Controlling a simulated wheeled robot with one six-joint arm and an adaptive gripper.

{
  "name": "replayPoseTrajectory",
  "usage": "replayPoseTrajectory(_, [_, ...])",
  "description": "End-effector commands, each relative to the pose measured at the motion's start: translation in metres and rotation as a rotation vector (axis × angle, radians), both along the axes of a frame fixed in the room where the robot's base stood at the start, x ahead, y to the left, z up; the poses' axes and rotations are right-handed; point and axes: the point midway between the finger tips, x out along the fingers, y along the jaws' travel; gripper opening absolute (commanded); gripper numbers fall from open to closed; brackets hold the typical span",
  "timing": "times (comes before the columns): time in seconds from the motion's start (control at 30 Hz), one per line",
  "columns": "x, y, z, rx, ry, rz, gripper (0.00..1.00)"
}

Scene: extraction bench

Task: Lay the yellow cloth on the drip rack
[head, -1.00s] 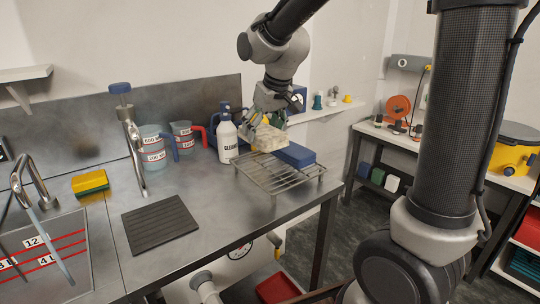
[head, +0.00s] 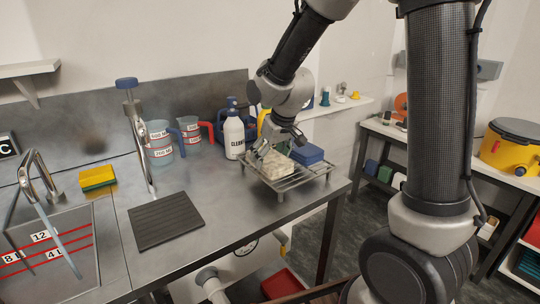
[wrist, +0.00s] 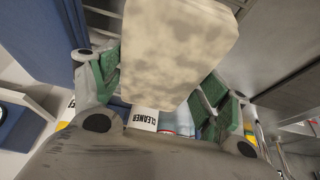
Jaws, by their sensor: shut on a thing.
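My gripper (head: 270,150) is shut on a pale cream, mottled pad (head: 278,172). In the wrist view the pad (wrist: 175,50) sits between the green fingertips and extends beyond them. The drip rack (head: 298,184) is a wire rack standing near the bench's right end. The pad is over the rack's left part, at or just above its bars; I cannot tell whether it touches. A blue block (head: 308,153) lies on the rack to the right of the pad. No plainly yellow cloth shows; the pad looks cream.
A white cleaner bottle (head: 234,136) and measuring jugs (head: 159,146) stand behind and left of the rack. The bench between mat and rack is clear.

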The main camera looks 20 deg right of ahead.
Motion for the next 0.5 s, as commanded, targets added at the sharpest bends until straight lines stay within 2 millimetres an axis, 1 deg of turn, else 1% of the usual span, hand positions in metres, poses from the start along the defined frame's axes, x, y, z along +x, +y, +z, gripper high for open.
replayPoseTrajectory(0.13, [-0.0001,0.0000,-0.0031,0.000,0.001,0.000,0.53])
replayPoseTrajectory(0.17, [0.0000,0.0000,-0.0025,0.000,0.000,0.000,0.81])
replayPoseTrajectory(0.23, [0.0000,0.0000,-0.0024,0.000,0.000,0.000,0.94])
replayPoseTrajectory(0.27, [0.0000,0.0000,-0.0023,0.000,0.000,0.000,0.97])
replayPoseTrajectory(0.5, [0.0000,0.0000,-0.0022,0.000,0.000,0.000,0.97])
